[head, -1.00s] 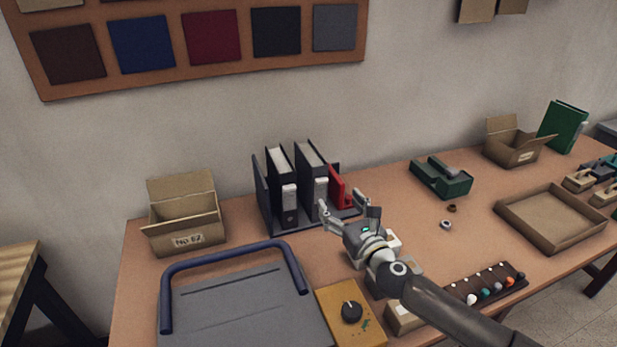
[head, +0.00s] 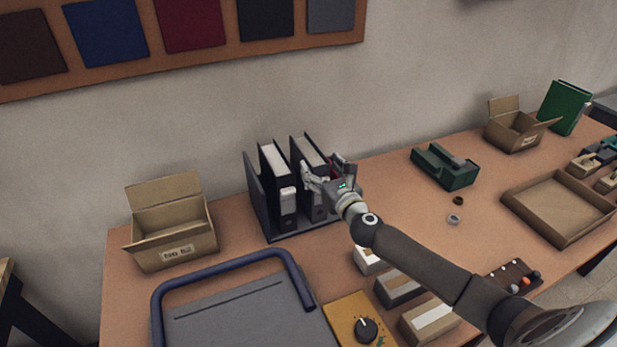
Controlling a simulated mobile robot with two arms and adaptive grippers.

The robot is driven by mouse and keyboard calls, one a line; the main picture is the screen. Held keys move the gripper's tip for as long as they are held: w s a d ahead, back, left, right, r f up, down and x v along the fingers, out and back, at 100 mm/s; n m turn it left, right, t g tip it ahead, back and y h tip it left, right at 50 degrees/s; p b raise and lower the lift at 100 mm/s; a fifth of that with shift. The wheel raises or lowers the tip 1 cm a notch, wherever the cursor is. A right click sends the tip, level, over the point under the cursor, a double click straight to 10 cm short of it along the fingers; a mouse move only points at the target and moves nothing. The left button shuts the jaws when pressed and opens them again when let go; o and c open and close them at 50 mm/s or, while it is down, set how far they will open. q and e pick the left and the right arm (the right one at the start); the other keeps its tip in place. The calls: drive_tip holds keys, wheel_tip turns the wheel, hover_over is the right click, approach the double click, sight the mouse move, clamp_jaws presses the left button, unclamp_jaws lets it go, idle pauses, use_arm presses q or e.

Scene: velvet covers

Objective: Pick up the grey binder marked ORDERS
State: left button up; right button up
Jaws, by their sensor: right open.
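The grey binder (head: 319,208) stands upright in a dark rack (head: 258,195) at the back of the table. Its label is too small to read and partly hidden by my right gripper. A black binder (head: 287,212) with a white label stands just left of it. A red binder (head: 335,160) on its right is mostly hidden behind the gripper. My right gripper (head: 325,172) is open in front of the grey binder's upper spine, one finger over the spine and the other towards the red binder. I cannot tell whether it touches. My left gripper is not in view.
A cardboard box (head: 172,232) stands left of the rack. A grey machine with a blue handle (head: 225,268) and a yellow box with a knob (head: 362,325) are in front. Small boxes (head: 400,290) lie under my right arm. A green device (head: 445,168) stands to the right.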

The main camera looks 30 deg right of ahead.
sight(312, 153)
drive_tip(key=shift+w, duration=0.5)
drive_tip(key=shift+w+f, duration=0.1)
drive_tip(key=shift+w, duration=0.15)
drive_tip(key=shift+w+d, duration=0.1)
drive_tip(key=shift+w, duration=0.25)
drive_tip(key=w, duration=0.3)
drive_tip(key=shift+w+d, duration=0.15)
drive_tip(key=shift+w, duration=0.25)
drive_tip(key=shift+w+f, duration=0.1)
drive_tip(key=shift+w, duration=0.15)
drive_tip(key=shift+c, duration=1.2)
clamp_jaws()
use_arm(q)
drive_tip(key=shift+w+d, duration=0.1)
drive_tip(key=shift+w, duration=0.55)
